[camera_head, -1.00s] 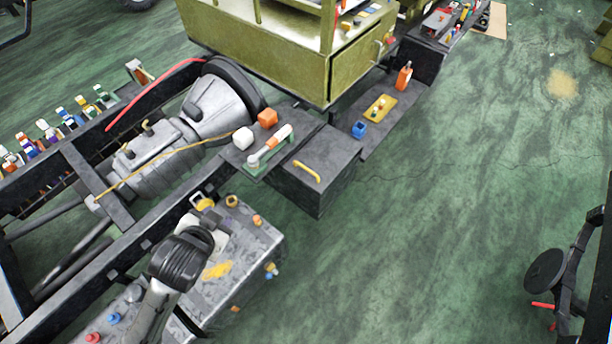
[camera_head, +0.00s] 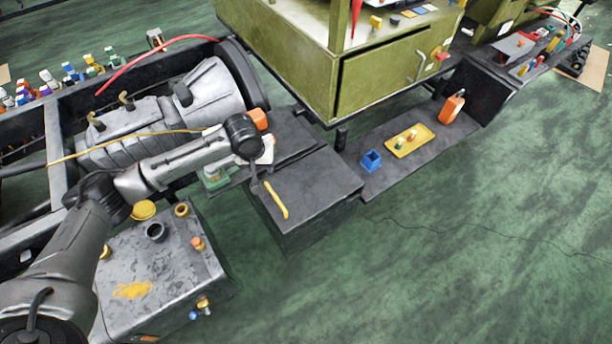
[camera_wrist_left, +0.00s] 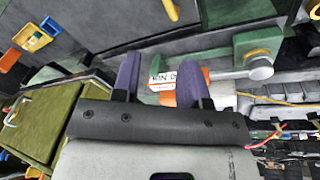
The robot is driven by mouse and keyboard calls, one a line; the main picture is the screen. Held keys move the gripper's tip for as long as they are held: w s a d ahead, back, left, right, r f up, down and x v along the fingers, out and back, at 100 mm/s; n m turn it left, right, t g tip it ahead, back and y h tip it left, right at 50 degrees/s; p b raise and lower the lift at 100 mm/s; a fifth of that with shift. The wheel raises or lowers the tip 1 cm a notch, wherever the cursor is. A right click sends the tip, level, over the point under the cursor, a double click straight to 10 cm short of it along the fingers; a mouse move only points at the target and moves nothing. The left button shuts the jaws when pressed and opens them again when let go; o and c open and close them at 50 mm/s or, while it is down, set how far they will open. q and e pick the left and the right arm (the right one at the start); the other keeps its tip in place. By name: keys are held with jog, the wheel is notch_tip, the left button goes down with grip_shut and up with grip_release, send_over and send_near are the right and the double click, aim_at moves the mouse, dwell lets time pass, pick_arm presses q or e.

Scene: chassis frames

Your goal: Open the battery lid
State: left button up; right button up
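The battery box is a dark box with a flat lid (camera_head: 315,185) that lies shut beside the frame rail. A yellow bar handle (camera_head: 276,200) lies near the left side of the lid; a yellow-orange bar at the top of the left wrist view (camera_wrist_left: 170,10) looks like the same handle. My left gripper (camera_head: 257,178) is just left of the box, over the step, short of the handle. In the left wrist view its two dark purple fingers (camera_wrist_left: 155,74) stand apart with no grip on anything. Its fingertips are hard to make out in the head view. My right gripper is not in view.
A green-based tool (camera_head: 215,178) and an orange block (camera_head: 258,119) are close to my left wrist. An olive cabinet (camera_head: 385,75) rises behind the box. A blue cup (camera_head: 371,161), yellow tray (camera_head: 410,140) and orange bottle (camera_head: 452,106) stand on the right step.

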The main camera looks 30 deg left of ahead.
aim_at(273, 193)
pick_arm(q)
jog(key=f+n+b, duration=0.1)
jog(key=f+n, duration=0.1)
jog(key=f, duration=0.2)
jog(key=d+f+n+b, duration=0.1)
jog(key=f+n, duration=0.1)
jog(key=f, duration=0.2)
jog(key=f+n+b, duration=0.2)
jog(key=f+n, duration=0.1)
jog(key=f, duration=0.1)
jog(key=shift+w+d+f+h, duration=0.1)
jog(key=shift+d+h, duration=0.05)
jog(key=shift+h, duration=0.25)
jog(key=shift+x, duration=0.85)
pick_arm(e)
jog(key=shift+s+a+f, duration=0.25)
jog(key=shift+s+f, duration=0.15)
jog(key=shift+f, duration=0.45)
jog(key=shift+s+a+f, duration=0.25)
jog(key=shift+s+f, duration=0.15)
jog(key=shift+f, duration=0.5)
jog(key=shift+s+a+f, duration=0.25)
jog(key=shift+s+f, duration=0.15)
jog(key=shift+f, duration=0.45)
pick_arm(q)
jog(key=shift+c, duration=0.4)
grip_shut()
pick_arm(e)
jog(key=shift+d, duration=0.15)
